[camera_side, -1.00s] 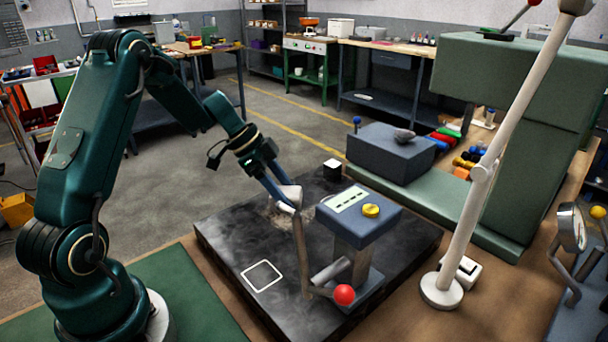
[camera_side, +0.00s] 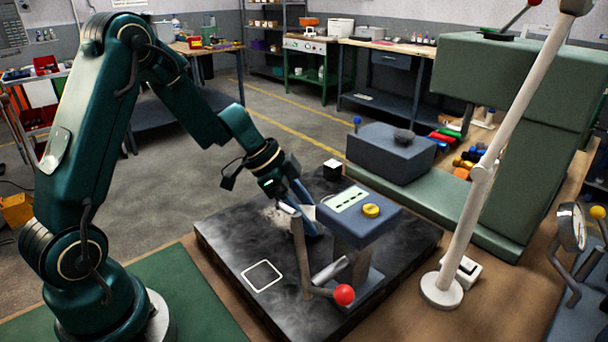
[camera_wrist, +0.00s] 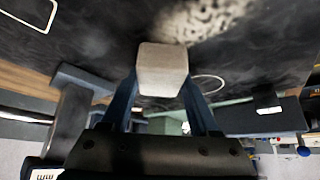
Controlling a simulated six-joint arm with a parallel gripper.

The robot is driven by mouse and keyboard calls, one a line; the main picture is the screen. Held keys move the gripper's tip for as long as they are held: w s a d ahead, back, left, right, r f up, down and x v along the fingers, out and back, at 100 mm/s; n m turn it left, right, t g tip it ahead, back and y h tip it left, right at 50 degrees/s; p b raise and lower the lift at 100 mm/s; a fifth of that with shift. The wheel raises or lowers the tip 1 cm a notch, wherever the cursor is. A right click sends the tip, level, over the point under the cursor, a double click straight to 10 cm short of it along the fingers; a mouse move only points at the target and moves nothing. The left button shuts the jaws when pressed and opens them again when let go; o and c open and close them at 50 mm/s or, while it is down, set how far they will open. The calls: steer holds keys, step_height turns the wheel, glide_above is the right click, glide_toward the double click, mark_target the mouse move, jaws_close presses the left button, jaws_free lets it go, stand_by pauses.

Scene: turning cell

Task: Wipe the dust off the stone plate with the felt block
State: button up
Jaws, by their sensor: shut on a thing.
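My gripper (camera_side: 304,216) is shut on the pale felt block (camera_side: 309,212), low over the dark stone plate (camera_side: 225,245). In the wrist view, the block (camera_wrist: 162,70) sits between the two blue fingers of my gripper (camera_wrist: 163,92). A pale patch of dust (camera_side: 277,214) lies on the plate just left of the gripper in the side view. The dust also shows in the wrist view (camera_wrist: 205,18), beyond the block. The lever post partly hides the block and fingers in the side view, and I cannot tell whether the block touches the plate.
A blue-grey stand (camera_side: 350,226) with a yellow knob (camera_side: 371,210) and a red-balled lever (camera_side: 343,294) is close right of my gripper. A black-and-white cube (camera_side: 333,170) is on the plate's far side. A white square outline (camera_side: 262,276) marks the clear front-left area.

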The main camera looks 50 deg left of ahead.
mark_target(270, 203)
steer(key=shift+s, duration=0.5)
steer(key=shift+a, duration=5.45)
step_height(270, 203, up, 8)
